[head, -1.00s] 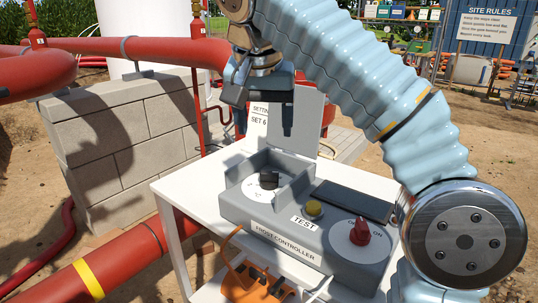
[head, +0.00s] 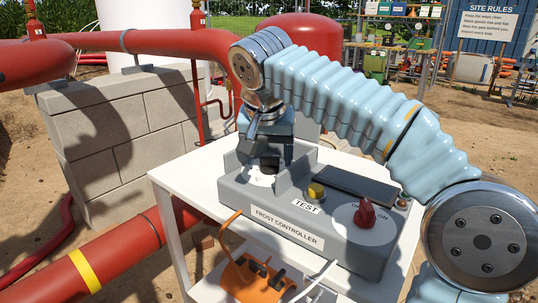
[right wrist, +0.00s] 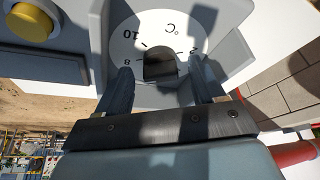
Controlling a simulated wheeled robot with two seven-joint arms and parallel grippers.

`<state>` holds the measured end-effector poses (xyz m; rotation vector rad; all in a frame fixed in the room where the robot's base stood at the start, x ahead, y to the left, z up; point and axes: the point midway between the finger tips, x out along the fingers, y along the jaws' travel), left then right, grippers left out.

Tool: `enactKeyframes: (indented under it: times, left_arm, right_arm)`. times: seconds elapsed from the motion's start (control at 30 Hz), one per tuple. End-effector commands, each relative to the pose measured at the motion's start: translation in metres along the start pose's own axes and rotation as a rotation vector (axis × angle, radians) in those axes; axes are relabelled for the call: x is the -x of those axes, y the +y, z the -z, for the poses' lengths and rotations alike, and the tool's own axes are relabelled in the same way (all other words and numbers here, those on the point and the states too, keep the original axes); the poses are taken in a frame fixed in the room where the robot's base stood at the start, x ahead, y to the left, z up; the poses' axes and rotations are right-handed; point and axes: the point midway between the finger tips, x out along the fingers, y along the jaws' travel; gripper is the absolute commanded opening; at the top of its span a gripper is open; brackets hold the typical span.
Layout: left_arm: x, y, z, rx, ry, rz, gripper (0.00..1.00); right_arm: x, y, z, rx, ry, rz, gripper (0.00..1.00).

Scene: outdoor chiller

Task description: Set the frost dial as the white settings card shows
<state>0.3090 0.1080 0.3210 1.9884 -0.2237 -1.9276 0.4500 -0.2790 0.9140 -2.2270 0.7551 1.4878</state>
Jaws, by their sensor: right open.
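The frost controller (head: 290,238) is a grey box on a white table. Its frost dial, a dark knob on a white face (head: 259,180), sits in a walled recess at the box's left, mostly covered by my right gripper (head: 268,166). In the right wrist view the knob (right wrist: 160,66) lies between the two open fingers of my right gripper (right wrist: 160,78), with a gap on each side. The settings card is hidden behind my right gripper and arm. My left gripper is out of view.
A yellow TEST button (head: 316,190) and a red switch (head: 365,213) are on the same box, right of the dial. An orange item (head: 258,280) is below the tabletop front. A block wall (head: 120,140) and red pipes are to the left.

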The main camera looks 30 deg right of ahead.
Motion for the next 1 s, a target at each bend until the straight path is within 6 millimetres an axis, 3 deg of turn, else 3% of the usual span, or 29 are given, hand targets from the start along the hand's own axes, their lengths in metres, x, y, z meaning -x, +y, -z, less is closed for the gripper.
enactKeyframes:
  times: [0.13, 0.5, 1.0]
  left_arm:
    - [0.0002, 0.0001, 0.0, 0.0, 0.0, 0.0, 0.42]
    - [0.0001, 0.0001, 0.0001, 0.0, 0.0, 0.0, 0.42]
    - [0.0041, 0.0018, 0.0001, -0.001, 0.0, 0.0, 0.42]
  right_arm:
    - [0.0003, 0.0, 0.0001, 0.0, 0.0, 0.0, 0.68]
    - [0.0004, -0.0001, 0.0, 0.0, 0.0, 0.0, 0.12]
    - [0.0013, 0.0024, 0.0004, 0.132, -0.001, 0.056, 0.12]
